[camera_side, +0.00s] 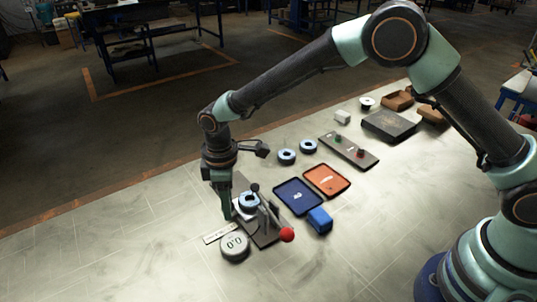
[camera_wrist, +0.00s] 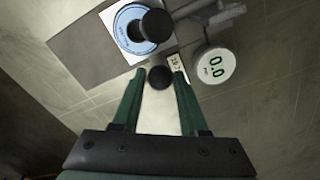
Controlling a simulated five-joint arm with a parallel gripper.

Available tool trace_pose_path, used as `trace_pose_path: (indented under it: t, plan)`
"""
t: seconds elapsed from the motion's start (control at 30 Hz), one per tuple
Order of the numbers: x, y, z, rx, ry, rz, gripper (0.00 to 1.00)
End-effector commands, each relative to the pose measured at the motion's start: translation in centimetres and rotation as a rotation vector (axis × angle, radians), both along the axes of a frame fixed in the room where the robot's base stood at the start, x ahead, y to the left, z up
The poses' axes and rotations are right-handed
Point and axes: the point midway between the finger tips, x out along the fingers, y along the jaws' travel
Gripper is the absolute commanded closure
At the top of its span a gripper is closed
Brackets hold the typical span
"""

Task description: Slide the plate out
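The plate also shows under the disc in the side view (camera_side: 238,210). A smaller black ball knob (camera_wrist: 160,77) is at the plate's near edge in the wrist view. My gripper (camera_wrist: 160,74) is open, pointing down, with one finger on each side of this ball knob. I cannot tell whether the fingers touch it. In the side view, my gripper (camera_side: 228,214) hides the knob.
A round gauge (camera_side: 235,246) reading 0.0 and a label strip (camera_side: 221,233) sit close beside my gripper. A red-ball lever (camera_side: 287,235) projects from the fixture.

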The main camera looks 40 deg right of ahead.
Motion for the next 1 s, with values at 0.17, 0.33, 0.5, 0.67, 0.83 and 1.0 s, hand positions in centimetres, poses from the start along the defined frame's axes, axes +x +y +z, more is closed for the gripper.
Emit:
trace_pose_path:
  t: [0.17, 0.33, 0.5, 0.67, 0.83, 1.0]
  plan:
    - [0.0, 0.0, 0.0, 0.000, 0.000, 0.000, 0.92]
    - [0.5, 0.0, 0.0, 0.000, -0.001, -0.001, 0.91]
    - [1.7, 0.0, 0.0, 0.001, -0.002, -0.001, 0.91]
    - [2.7, 0.0, 0.1, 0.001, -0.002, -0.001, 0.91]
    - [3.8, 0.0, 0.0, 0.001, -0.002, -0.001, 0.91]
    - [4.9, 0.1, 0.0, 0.002, -0.003, 0.000, 0.91]
